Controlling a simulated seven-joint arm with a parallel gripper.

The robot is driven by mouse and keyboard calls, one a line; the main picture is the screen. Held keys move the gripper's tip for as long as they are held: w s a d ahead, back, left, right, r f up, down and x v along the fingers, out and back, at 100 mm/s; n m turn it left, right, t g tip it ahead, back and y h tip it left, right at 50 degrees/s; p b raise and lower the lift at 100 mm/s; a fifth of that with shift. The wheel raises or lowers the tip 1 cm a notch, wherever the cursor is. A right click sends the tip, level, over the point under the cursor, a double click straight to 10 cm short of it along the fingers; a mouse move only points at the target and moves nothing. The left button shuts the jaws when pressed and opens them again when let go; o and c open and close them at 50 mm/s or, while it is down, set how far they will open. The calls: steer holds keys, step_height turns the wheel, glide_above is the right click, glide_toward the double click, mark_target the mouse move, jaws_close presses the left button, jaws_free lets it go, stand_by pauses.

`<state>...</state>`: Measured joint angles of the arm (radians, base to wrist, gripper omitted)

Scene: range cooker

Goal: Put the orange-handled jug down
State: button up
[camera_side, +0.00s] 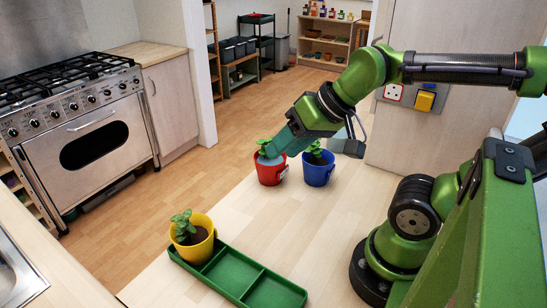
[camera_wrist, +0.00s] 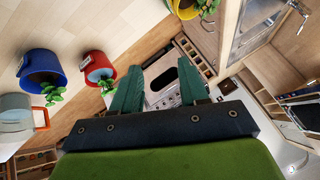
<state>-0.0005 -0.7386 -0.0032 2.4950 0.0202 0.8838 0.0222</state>
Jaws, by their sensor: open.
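A pale grey jug with an orange handle (camera_wrist: 42,118) shows at the left edge of the wrist view, partly cut off by the frame. In the side view a grey vessel (camera_side: 347,147), apparently this jug, rests on the worktop behind the blue pot; its orange handle cannot be made out there. My gripper (camera_side: 273,148) is over the red pot (camera_side: 268,175) in the side view, away from the grey vessel. In the wrist view my gripper (camera_wrist: 158,65) has its two teal fingers spread apart with nothing between them.
A blue pot (camera_side: 319,170) with a plant stands between the red pot and the grey vessel. A yellow pot (camera_side: 194,240) stands in the far-left compartment of a green tray (camera_side: 240,279); its other compartments look empty. The worktop (camera_side: 330,225) in front of the pots is clear.

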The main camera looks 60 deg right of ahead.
steer(key=shift+s+f, duration=0.1)
steer(key=shift+s, duration=0.15)
steer(key=w+d+f+n+g+h, duration=0.3)
steer(key=w+d, duration=0.2)
steer(key=d, duration=0.4)
steer(key=w+d+f+n+g+h, duration=0.25)
steer(key=w+d+n, duration=0.2)
steer(key=d, duration=0.35)
steer(key=w+d+f+n+g+h, duration=0.1)
steer(key=d+f+n+h, duration=0.2)
steer(key=d, duration=0.7)
steer(key=w+d+f+n+g+h, duration=0.1)
steer(key=d+f+n, duration=0.4)
steer(key=d, duration=0.5)
steer(key=w+d+f+n+g+h, duration=0.2)
steer(key=d+f+n+h, duration=0.2)
steer(key=d, duration=0.6)
step_height(320, 180, down, 2)
steer(key=shift+w+d+f+n+g+h, duration=0.15)
steer(key=shift+f+n+g+h, duration=0.15)
steer(key=shift+h, duration=0.55)
